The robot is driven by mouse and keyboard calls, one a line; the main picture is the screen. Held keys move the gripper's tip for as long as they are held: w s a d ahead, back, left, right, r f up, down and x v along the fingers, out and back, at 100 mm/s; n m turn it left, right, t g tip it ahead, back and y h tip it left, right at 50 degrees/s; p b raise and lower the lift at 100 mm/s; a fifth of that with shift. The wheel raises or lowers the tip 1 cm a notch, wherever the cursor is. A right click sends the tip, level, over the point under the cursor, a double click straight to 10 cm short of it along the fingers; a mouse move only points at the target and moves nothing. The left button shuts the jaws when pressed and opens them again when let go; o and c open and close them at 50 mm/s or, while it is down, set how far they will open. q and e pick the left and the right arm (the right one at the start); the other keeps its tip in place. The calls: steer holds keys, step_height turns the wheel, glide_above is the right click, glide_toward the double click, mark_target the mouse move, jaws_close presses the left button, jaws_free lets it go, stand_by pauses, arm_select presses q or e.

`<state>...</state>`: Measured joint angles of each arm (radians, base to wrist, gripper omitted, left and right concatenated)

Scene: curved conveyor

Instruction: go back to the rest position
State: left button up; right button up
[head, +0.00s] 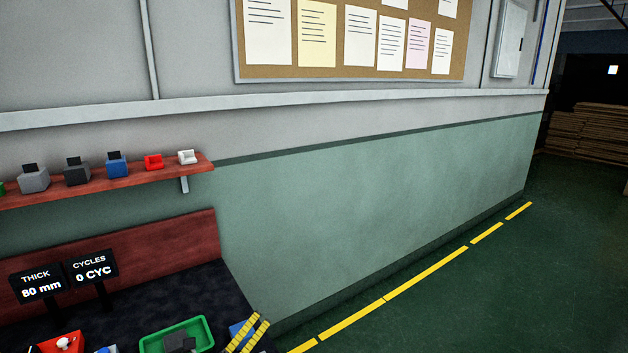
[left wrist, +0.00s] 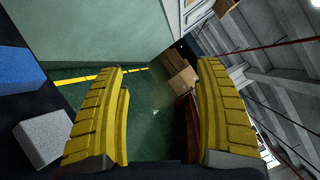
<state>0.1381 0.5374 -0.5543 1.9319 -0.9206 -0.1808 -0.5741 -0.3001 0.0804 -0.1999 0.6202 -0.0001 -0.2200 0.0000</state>
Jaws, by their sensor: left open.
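My left gripper (head: 261,320) shows at the bottom of the head view as two yellow ribbed fingers, to the right of the green tray. In the left wrist view the same gripper (left wrist: 164,75) has its two yellow fingers wide apart, with nothing between them. Behind the gap there are only the green floor and distant boxes. My right gripper is in neither view.
A dark bench top (head: 180,295) holds a green tray (head: 205,342) with a dark block, a red control box (head: 45,345), and two display signs. A red shelf (head: 130,183) with small blocks hangs above. Open floor (head: 450,300) lies to the right.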

arm_select(q)
steer(key=s+a+f+n+g+y, duration=0.3)
steer(key=s+a+f+n+y, duration=0.25)
steer(key=s+n, duration=0.35)
steer(key=s+a+f+n+g+y, duration=0.4)
steer(key=s+a+f+n, duration=0.15)
steer(key=s, duration=0.65)
steer(key=s+a+f+n+g+y, duration=0.35)
steer(key=s+a+n+y, duration=0.2)
steer(key=s+n, duration=0.35)
steer(key=s+d+f+g+h, duration=0.1)
steer(key=s+d+f+h, duration=0.15)
steer(key=f, duration=1.35)
steer(key=s+d+f+g+h, duration=0.1)
steer(key=d+f+g, duration=0.15)
steer(key=f, duration=1.25)
steer(key=s+f+n+g+h, duration=0.2)
steer(key=s+f, duration=1.9)
steer(key=shift+s+d+f, duration=0.25)
steer(key=shift+f, duration=0.05)
steer(key=shift+n, duration=0.25)
